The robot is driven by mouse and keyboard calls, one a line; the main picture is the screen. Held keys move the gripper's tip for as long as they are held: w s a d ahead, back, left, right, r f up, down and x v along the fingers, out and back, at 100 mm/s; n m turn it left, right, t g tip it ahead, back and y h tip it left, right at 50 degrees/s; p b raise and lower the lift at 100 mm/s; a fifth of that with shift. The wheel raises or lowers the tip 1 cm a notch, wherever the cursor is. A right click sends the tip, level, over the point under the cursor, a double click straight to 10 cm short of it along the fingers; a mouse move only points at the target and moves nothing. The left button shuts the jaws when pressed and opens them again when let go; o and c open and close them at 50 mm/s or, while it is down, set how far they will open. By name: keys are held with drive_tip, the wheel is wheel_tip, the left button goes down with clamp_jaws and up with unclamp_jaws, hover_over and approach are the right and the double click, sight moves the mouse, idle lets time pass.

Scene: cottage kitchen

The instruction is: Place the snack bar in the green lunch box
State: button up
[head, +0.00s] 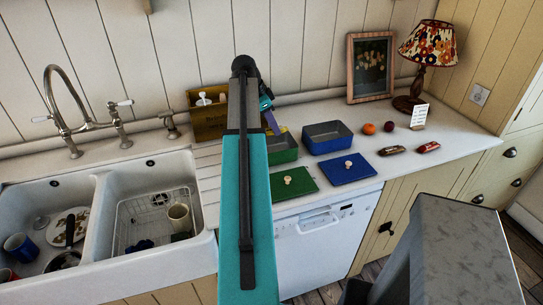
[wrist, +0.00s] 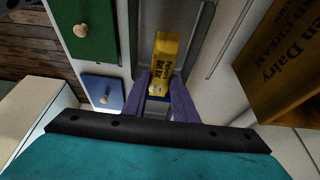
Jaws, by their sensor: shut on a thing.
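My gripper (head: 270,119) is over the back of the counter in the head view. Its purple fingers (wrist: 166,97) are shut on a yellow snack bar (wrist: 165,60) with dark print in the wrist view. A small yellow end of the bar also shows by the fingers in the head view. The green lunch box (head: 284,156) stands open on the counter, just below and in front of the gripper; my arm hides its left part. The bar appears above the box, but I cannot tell its exact height.
The open blue lunch box (head: 330,146) stands right of the green one. A green lid (head: 303,187) and blue lid (head: 350,175) lie in front. Two other bars (head: 392,150), fruit (head: 369,129) and a lamp (head: 428,45) are right.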

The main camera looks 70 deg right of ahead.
sight(273, 147)
drive_tip(key=shift+f+p, duration=0.95)
drive_tip(key=shift+f, duration=2.2)
drive_tip(key=shift+f+p, duration=0.6)
drive_tip(key=shift+f, duration=1.25)
drive_tip(key=shift+f, duration=0.1)
drive_tip(key=o, duration=1)
drive_tip(key=shift+o, duration=0.2)
drive_tip(key=shift+r, duration=0.2)
drive_tip(key=shift+b+v, duration=1.5)
drive_tip(key=shift+v, duration=4.5)
